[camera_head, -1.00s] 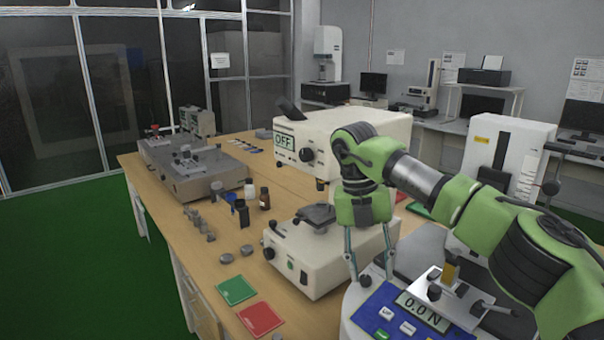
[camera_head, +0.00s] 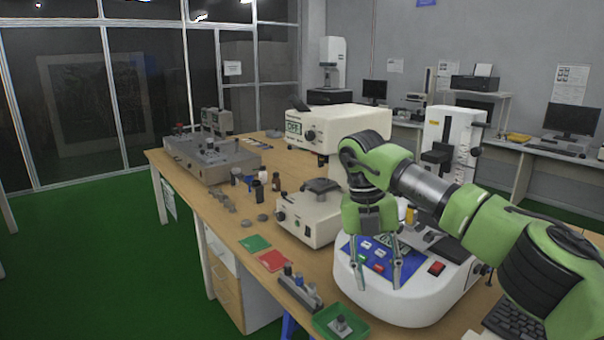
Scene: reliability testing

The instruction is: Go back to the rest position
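My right gripper (camera_head: 378,280) hangs from the green arm that comes in from the right. It points down in front of the white round-based tester with a blue panel (camera_head: 366,254). Its two thin fingers are spread apart with nothing between them. Whether the fingertips touch the tester cannot be told, but they look clear of it. My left gripper and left arm are not in view.
The wooden table (camera_head: 236,220) carries a machine reading OFF (camera_head: 340,128), a smaller beige device (camera_head: 308,214), a grey metal unit (camera_head: 208,156), green and red cards (camera_head: 255,243), and a green tray (camera_head: 340,322). Green floor (camera_head: 110,250) is clear at left.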

